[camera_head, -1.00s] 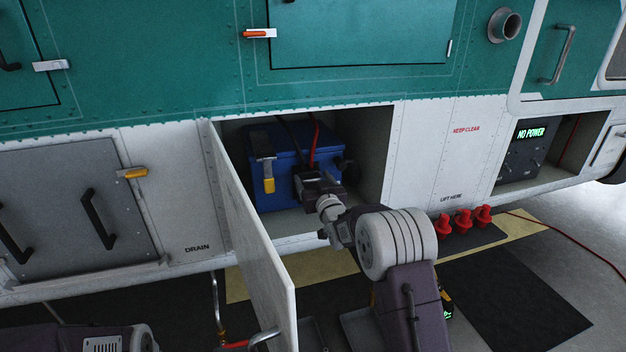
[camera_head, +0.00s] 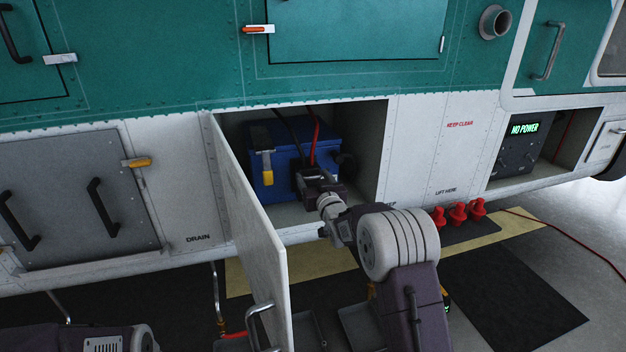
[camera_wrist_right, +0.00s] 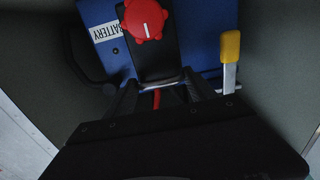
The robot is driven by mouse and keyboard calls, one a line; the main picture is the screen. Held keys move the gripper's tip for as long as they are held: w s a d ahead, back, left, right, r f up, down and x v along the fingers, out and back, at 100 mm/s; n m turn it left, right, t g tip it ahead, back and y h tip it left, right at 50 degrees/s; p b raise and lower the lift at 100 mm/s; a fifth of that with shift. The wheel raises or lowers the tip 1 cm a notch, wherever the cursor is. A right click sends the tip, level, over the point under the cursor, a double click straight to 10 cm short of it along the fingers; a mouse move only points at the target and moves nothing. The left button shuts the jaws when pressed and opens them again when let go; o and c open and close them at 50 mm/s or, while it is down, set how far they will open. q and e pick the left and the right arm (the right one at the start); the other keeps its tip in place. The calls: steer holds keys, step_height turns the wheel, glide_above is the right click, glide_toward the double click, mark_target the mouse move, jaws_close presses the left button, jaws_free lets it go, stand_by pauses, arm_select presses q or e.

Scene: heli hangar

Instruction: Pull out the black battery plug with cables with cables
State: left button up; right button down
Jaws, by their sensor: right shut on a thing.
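The blue battery (camera_head: 270,185) sits in an open bay in the white lower hull. A black cable and a red cable (camera_head: 315,143) run down its front to the black battery plug (camera_head: 299,182). My right gripper (camera_head: 318,183) is shut on the plug, in front of the battery. In the right wrist view the plug (camera_wrist_right: 155,62) shows beyond the gripper fingers (camera_wrist_right: 160,98), with a bit of red cable between them. I cannot tell whether the plug still touches its socket. The left gripper is out of view.
A hinged door (camera_head: 252,225) stands open left of the bay. A yellow-handled lever (camera_head: 267,168) is on the battery front, and a red knob (camera_wrist_right: 145,18) shows in the wrist view. A panel reads NO POWER (camera_head: 525,128). Several red plugs (camera_head: 458,213) stand at right.

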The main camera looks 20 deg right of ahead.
steer(key=c, duration=0.6)
jaws_free()
steer(key=shift+d, duration=0.1)
steer(key=s+b, duration=0.1)
steer(key=s, duration=0.8)
steer(key=shift+d, duration=0.15)
